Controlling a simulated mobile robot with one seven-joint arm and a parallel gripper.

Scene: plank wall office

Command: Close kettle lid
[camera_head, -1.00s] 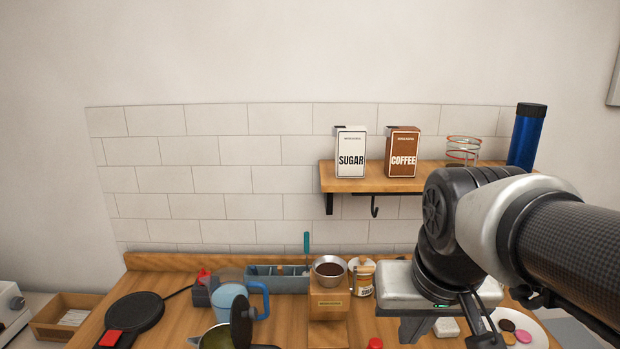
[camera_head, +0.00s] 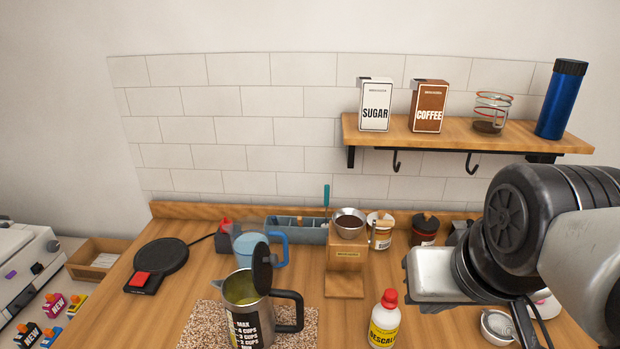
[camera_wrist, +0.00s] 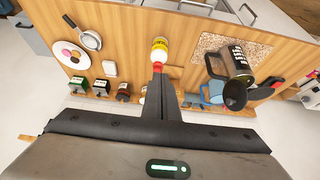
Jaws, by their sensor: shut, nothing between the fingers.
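The kettle (camera_head: 243,318) is a metal jug with a black handle and printed cup marks, standing on a speckled mat at the front of the counter. Its black lid (camera_head: 263,268) stands upright, hinged open on the handle side. In the wrist view the kettle (camera_wrist: 240,62) is at the upper right, with the round lid (camera_wrist: 234,95) swung out below it. My gripper (camera_wrist: 159,76) shows shut and empty in the wrist view, to the left of the kettle and apart from it. In the head view the gripper fingers are hidden.
A descaler bottle (camera_head: 384,322) with a red cap stands right of the kettle. A blue pitcher (camera_head: 262,247) is just behind it. A wooden dripper stand (camera_head: 346,262) stands behind to the right. A black kettle base (camera_head: 161,256) lies at left. The counter's left front is clear.

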